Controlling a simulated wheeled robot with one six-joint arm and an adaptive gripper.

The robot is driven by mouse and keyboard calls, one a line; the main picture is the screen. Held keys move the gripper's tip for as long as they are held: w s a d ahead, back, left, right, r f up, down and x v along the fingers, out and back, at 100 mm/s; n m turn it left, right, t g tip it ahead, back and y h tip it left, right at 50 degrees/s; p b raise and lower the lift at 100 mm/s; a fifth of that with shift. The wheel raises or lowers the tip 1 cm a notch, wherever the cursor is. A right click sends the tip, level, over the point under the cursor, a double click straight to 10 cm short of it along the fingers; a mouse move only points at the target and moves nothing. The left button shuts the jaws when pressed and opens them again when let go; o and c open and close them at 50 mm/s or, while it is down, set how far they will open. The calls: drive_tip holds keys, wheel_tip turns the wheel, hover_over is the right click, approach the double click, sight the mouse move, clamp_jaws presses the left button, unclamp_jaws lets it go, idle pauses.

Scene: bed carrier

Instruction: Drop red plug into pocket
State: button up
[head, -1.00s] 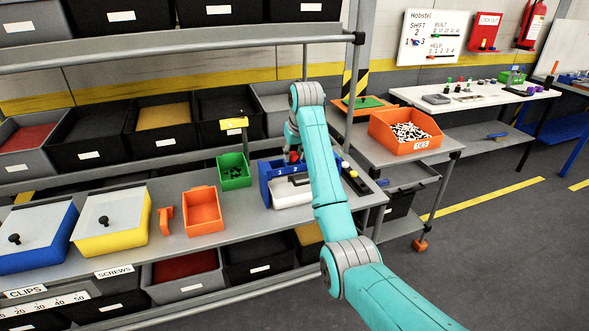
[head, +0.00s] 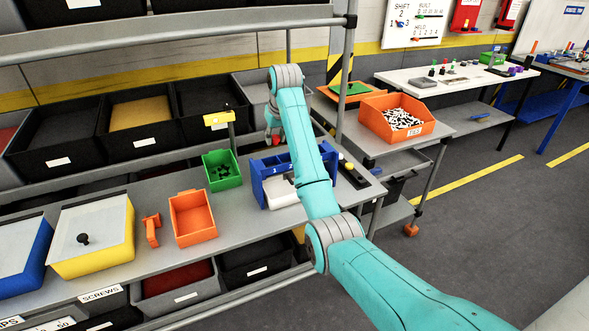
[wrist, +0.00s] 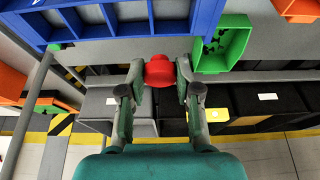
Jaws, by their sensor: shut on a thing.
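My gripper (wrist: 158,84) is shut on the red plug (wrist: 159,70), which shows as a rounded red end between the fingertips in the wrist view. The blue carrier (wrist: 125,34), with open pockets, fills the top left of that view. The plug appears just outside the carrier's edge, not over a pocket. In the head view the carrier (head: 258,180) stands at the right end of the bench, and my arm hides part of it. My gripper (head: 273,140) hangs beyond its back side there.
An orange bin (head: 192,232) and a yellow box (head: 118,245) are farther left. Black bins (head: 63,143) line the shelf behind. A cart with an orange tray (head: 392,138) stands right.

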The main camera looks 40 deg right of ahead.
drive_tip(key=shift+f, duration=1.1)
drive_tip(key=o, duration=0.9)
drive_tip(key=shift+v, duration=3.8)
drive_tip(key=shift+s+f, duration=0.1)
